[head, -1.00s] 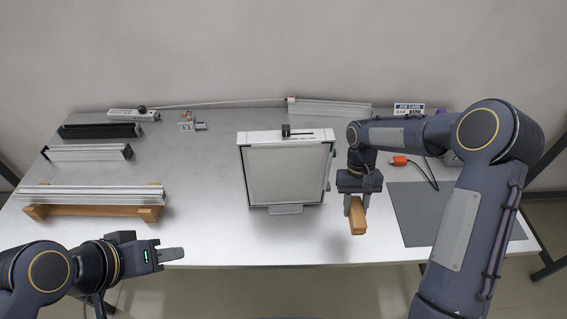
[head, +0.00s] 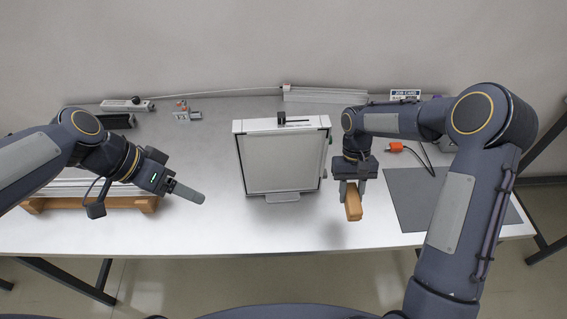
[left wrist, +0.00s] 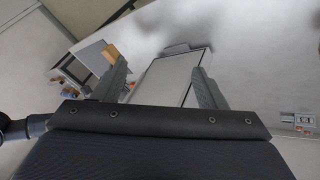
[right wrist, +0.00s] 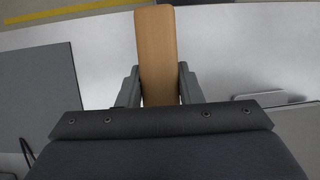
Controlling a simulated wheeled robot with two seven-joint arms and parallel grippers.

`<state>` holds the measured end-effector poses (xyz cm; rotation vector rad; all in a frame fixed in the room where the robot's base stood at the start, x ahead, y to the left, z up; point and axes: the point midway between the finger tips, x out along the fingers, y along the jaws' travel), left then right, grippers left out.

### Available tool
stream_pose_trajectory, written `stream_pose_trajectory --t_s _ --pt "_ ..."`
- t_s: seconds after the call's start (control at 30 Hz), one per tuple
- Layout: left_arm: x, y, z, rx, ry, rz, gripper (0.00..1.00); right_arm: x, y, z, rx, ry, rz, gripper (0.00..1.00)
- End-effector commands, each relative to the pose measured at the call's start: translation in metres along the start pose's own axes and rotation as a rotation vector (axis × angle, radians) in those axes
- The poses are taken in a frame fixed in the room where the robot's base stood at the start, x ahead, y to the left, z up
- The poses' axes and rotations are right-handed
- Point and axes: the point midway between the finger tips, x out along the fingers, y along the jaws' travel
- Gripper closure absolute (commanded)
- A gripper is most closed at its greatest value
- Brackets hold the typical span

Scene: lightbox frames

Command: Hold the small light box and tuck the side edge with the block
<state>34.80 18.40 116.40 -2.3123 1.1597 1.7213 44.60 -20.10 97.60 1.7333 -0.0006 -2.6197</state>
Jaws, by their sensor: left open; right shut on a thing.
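The small light box (head: 283,160) stands in the middle of the table, a white frame around a pale grey panel, with a black clip on its top edge and a grey tab at its front. My right gripper (head: 353,190) is shut on the wooden block (head: 353,205) and holds it to the right of the box, apart from it. The block also fills the middle of the right wrist view (right wrist: 157,50). My left gripper (head: 190,192) is open and empty, left of the box. In the left wrist view the box (left wrist: 170,78) shows between its fingers (left wrist: 165,80).
A grey mat (head: 440,200) lies at the right, with an orange-tipped cable (head: 396,147) by it. Metal rails on a wooden support (head: 145,203) lie at the left, partly behind my left arm. A power strip (head: 127,105) and small parts (head: 187,113) lie at the back.

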Motion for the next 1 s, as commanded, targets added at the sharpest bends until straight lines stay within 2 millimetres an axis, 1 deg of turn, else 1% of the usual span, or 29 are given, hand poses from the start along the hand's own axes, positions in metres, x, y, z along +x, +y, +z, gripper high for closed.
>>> stream_pose_trajectory --t_s 0.03,0.1,0.27,0.37,0.5,0.63,0.8,0.9,1.0 --pt "0.009 -0.009 -0.010 0.050 -0.006 0.057 0.35 0.000 0.000 0.000 0.000 0.000 0.000 0.86" --pt "0.020 -0.020 -0.024 0.135 0.005 0.131 0.35 0.001 0.000 0.000 0.000 0.000 0.000 0.86" --pt "0.048 -0.045 -0.053 0.318 0.084 0.301 0.35 0.001 0.000 -0.001 0.000 0.000 0.000 0.86" --pt "0.066 -0.062 -0.069 0.425 0.172 0.395 0.35 0.002 0.000 -0.001 0.000 0.000 0.000 0.86" --pt "0.091 -0.088 -0.086 0.559 0.346 0.501 0.35 0.002 0.000 -0.001 0.000 0.000 0.000 0.86" --pt "0.113 -0.114 -0.098 0.662 0.536 0.552 0.35 0.002 0.000 -0.001 0.000 0.000 0.000 0.86" --pt "0.134 -0.141 -0.104 0.746 0.751 0.554 0.35 0.003 0.000 -0.001 0.000 0.000 0.000 0.86" --pt "0.140 -0.151 -0.105 0.775 0.831 0.542 0.35 0.003 0.000 -0.001 0.000 0.000 0.000 0.86" --pt "0.144 -0.157 -0.106 0.790 0.875 0.530 0.35 0.003 0.000 -0.001 0.000 0.000 0.000 0.86"
